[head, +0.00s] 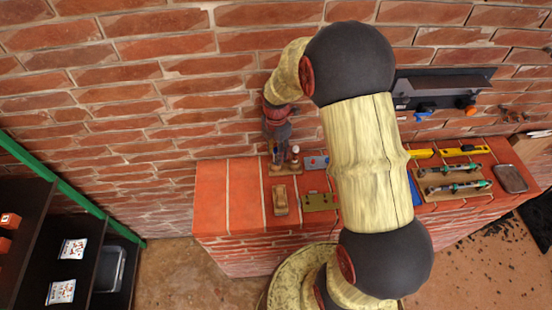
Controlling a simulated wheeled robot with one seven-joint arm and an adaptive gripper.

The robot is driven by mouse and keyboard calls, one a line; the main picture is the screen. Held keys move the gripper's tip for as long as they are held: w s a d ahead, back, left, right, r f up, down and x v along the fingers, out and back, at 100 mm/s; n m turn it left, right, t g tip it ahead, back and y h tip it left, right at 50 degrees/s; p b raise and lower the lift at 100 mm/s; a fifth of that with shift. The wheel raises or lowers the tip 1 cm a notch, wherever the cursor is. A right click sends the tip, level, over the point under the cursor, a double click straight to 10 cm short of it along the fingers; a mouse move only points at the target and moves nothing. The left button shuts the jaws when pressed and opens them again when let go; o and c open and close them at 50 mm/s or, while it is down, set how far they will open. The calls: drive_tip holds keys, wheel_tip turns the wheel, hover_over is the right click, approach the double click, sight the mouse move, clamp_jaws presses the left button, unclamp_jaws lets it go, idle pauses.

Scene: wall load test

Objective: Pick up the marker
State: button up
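I cannot make out a marker for certain. Two slim grey-and-green tools (452,187) lie on a wooden tray (428,192) at the right of the brick ledge, but their kind is too small to tell. My gripper (279,152) points down over the back left of the ledge, close to a small wooden piece (284,170) with a white-tipped upright thing beside it. The fingers are small and dark, and their opening is unclear. My arm hides the middle of the ledge.
The brick ledge (244,210) also holds a tan wooden block (280,199), an olive plate (320,202), a yellow tool (465,150) and a dark flat case (511,178). A dark wall rack (440,88) is above. A black shelf (88,262) stands left. The ledge's left end is bare.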

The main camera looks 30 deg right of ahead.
drive_tip(key=shift+f, duration=0.35)
drive_tip(key=shift+c, duration=0.7)
drive_tip(key=c, duration=0.8)
clamp_jaws()
